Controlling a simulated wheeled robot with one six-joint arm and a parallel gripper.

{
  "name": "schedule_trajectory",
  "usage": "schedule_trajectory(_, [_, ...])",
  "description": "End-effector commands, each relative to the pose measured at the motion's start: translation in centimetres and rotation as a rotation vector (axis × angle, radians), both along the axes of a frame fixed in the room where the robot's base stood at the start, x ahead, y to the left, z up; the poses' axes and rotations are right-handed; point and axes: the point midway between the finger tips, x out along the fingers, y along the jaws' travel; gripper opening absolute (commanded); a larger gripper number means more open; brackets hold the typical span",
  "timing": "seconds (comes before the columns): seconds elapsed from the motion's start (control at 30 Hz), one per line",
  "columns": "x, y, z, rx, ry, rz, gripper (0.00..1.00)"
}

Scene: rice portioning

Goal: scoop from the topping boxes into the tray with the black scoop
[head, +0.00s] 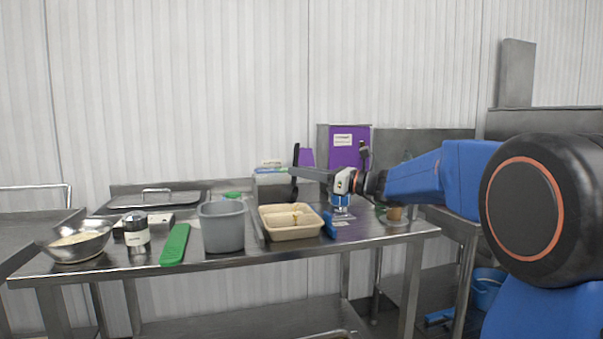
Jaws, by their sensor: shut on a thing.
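My gripper (298,174) reaches in from the right, pointing left above the back of the tray. It is shut on a dark upright thing that looks like the black scoop (294,193); its lower end hangs above the tray's back left. Whether the scoop holds any food is too small to tell. The beige tray (291,235) sits on the steel table with a little yellowish food in it. I cannot tell for sure which containers are the topping boxes.
A grey tub (223,230) stands left of the tray. Farther left are a green-handled tool (175,245), a shaker (136,232) and a steel bowl (78,243) with pale food. A blue-handled tool (329,225) lies right of the tray.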

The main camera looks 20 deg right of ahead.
Motion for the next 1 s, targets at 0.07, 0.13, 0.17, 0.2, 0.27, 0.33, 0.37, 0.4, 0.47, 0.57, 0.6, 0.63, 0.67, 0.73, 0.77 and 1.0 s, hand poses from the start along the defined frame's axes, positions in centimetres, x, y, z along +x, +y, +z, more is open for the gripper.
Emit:
schedule_trajectory(0.07, [0.0,0.0,0.0,0.000,0.000,0.000,0.00])
schedule_trajectory(0.13, [0.0,0.0,0.0,0.000,0.000,0.000,0.00])
schedule_trajectory(0.17, [0.0,0.0,0.0,0.000,0.000,0.000,0.00])
schedule_trajectory(0.2, [0.0,0.0,0.1,-0.001,-0.001,0.000,0.00])
schedule_trajectory(0.27, [0.0,0.0,0.4,-0.001,-0.001,0.000,0.00])
schedule_trajectory(0.33, [0.0,0.0,1.0,-0.001,-0.002,0.000,0.00])
schedule_trajectory(0.37, [0.0,0.0,1.2,-0.001,-0.002,0.000,0.00])
schedule_trajectory(0.4, [0.0,0.0,1.6,-0.001,-0.002,0.000,0.00])
schedule_trajectory(0.47, [0.0,0.0,2.1,-0.002,-0.002,0.000,0.00])
schedule_trajectory(0.57, [0.0,0.0,2.9,0.000,-0.001,0.000,0.00])
schedule_trajectory(0.6, [0.0,0.0,3.2,0.000,-0.002,0.000,0.00])
schedule_trajectory(0.63, [0.0,0.0,3.4,0.000,-0.002,0.000,0.00])
schedule_trajectory(0.67, [0.0,0.0,3.7,0.000,-0.002,0.000,0.00])
schedule_trajectory(0.73, [0.0,0.0,4.2,-0.001,-0.001,0.000,0.00])
schedule_trajectory(0.77, [0.0,0.0,4.4,-0.001,-0.001,0.000,0.00])
schedule_trajectory(1.0, [0.0,0.0,5.1,-0.006,0.004,0.001,0.00])
